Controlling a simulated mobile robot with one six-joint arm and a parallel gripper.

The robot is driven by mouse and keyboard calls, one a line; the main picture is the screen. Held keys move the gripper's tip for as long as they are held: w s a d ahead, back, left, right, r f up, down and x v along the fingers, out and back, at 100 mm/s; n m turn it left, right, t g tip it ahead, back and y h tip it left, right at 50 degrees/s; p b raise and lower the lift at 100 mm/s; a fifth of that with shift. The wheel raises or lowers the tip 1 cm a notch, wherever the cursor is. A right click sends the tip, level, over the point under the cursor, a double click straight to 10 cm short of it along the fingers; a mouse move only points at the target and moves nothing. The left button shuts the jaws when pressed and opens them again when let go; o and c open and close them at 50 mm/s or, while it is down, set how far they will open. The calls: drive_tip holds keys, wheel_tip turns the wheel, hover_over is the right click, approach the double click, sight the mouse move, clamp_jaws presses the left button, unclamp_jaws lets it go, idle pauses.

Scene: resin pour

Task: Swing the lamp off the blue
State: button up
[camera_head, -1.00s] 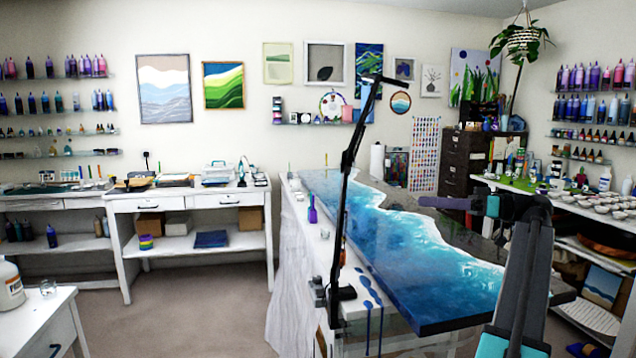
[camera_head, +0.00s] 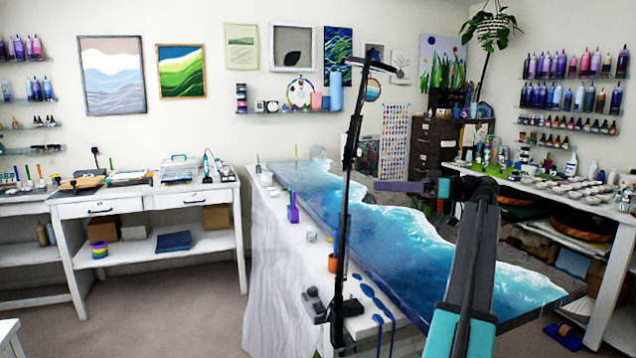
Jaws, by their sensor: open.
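The lamp (camera_head: 346,180) is a thin black jointed stand at the left long edge of the resin table. Its lower pole rises from a clamp (camera_head: 338,309), and its short head (camera_head: 375,66) reaches right at the top. The blue (camera_head: 385,243) is a glossy wave-patterned resin slab with white foam lines, lying behind and right of the pole. My gripper (camera_head: 390,187) is open and empty, pointing left above the slab. It appears a little right of the pole in the picture; a gap shows between them. The depth between them is hard to tell.
A purple bottle (camera_head: 293,211) and small cups stand on the table's left strip, with blue spills (camera_head: 372,295) near the clamp. A white workbench (camera_head: 150,205) stands left, with open floor between. A shelf bench with many cups (camera_head: 585,195) is at the right.

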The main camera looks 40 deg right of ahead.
drive_tip(key=shift+w+a, duration=0.15)
drive_tip(key=shift+w, duration=0.15)
drive_tip(key=p+x, duration=0.2)
drive_tip(key=x, duration=1.1)
drive_tip(key=shift+w+a, duration=0.25)
clamp_jaws()
